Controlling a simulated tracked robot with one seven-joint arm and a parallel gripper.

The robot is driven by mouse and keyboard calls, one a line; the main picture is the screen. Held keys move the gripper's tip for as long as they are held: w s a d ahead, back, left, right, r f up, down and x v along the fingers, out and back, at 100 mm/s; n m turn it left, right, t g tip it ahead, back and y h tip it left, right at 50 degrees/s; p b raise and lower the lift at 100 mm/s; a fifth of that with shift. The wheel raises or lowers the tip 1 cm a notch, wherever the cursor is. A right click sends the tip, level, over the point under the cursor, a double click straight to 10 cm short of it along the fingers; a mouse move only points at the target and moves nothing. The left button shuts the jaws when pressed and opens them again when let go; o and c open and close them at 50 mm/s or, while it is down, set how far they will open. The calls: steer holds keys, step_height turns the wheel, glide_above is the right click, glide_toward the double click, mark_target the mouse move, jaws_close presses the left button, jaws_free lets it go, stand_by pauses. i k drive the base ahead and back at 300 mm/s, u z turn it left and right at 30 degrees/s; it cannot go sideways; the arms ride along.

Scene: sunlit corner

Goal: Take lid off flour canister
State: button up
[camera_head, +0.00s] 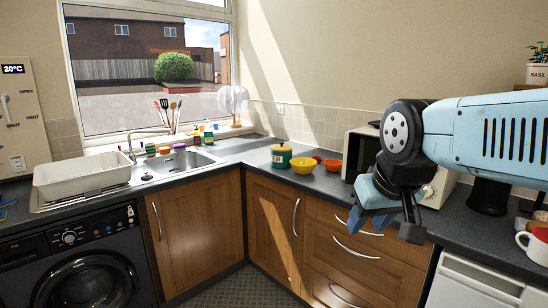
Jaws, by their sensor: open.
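A teal canister (281,161) with a yellow band and a small knob on top stands on the dark corner counter. It looks like the flour canister, but I cannot read a label. Its lid (281,147) is on. My gripper (385,229) is open and points down at the right, in front of the counter edge and drawers. It is well to the right of the canister and apart from it. No object shows between the fingers.
A microwave (358,150) is partly hidden behind my arm. The sink (181,163) and white dish rack (82,179) are left. Counter left of the canister is fairly clear.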

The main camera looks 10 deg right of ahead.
mark_target(281, 146)
steer(key=k, duration=0.35)
steer(key=u, duration=0.75)
steer(key=i, duration=1.2)
steer(key=u, duration=0.5)
steer(key=i, duration=1.05)
steer(key=z, duration=0.55)
steer(key=i, duration=0.95)
steer(key=z, duration=0.95)
steer(key=i, duration=0.55)
steer(key=z, duration=0.35)
steer(key=k, duration=0.35)
